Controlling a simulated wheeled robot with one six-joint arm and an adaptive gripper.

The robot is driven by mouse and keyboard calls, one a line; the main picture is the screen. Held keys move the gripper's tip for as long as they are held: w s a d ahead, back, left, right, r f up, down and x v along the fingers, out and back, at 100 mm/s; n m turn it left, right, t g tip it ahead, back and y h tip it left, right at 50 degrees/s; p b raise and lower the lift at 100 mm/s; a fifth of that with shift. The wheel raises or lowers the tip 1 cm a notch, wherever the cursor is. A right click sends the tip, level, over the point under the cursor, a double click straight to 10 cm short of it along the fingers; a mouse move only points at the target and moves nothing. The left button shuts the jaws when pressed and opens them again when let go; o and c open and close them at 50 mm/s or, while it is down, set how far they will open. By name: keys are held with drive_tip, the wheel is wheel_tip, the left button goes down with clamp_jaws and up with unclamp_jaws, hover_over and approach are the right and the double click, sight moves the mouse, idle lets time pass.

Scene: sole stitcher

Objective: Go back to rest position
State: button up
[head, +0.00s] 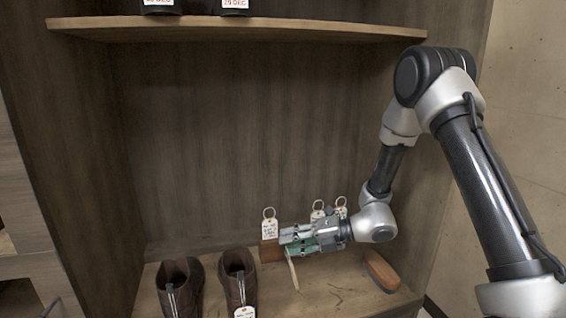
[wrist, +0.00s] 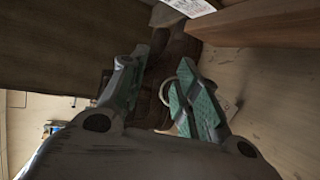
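My gripper (head: 284,244) reaches in from the right, low over the lower shelf board, pointing left. Its two green-padded fingers stand apart in the wrist view (wrist: 156,88), with a clear gap between them. Nothing is seen clamped there. A pale loop (wrist: 164,92) shows in the gap, close to the right finger; I cannot tell whether it touches. A thin pale strip (head: 293,273) shows just below the fingers in the head view. My arm is bent down from the upper right into the cabinet.
Two brown shoes (head: 239,282) (head: 180,288) stand left of my gripper. A tagged wooden block (head: 270,251) is close behind the fingertips. A brown sole-shaped piece (head: 381,271) lies at right. The upper shelf (head: 240,30) overhangs; the cabinet's right wall is near my arm.

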drive_tip(key=shift+w+a, duration=0.25)
drive_tip(key=shift+a, duration=0.2)
drive_tip(key=shift+a+r, duration=0.15)
drive_tip(key=shift+s+d+r+n+g, duration=0.15)
drive_tip(key=shift+s+d+r+n, duration=0.15)
drive_tip(key=shift+r+n, duration=0.15)
drive_tip(key=shift+s+d+r+n+g, duration=0.15)
drive_tip(key=shift+s+r+n, duration=0.15)
drive_tip(key=shift+n, duration=0.25)
drive_tip(key=s+d+r+n+g+h, duration=0.2)
drive_tip(key=s+d+r+n+h, duration=0.3)
drive_tip(key=s+d+r+n, duration=0.95)
drive_tip(key=s+d+r+n+t+h, duration=0.2)
drive_tip(key=s+d+r+n+h, duration=0.1)
drive_tip(key=d+n, duration=0.6)
drive_tip(key=s+d+r+n+t+h, duration=0.3)
drive_tip(key=s+d+n+h, duration=0.2)
drive_tip(key=d+n, duration=0.4)
drive_tip(key=shift+d+n+h, duration=0.3)
drive_tip(key=shift+n+h, duration=0.2)
drive_tip(key=shift+n, duration=0.25)
drive_tip(key=shift+s, duration=0.1)
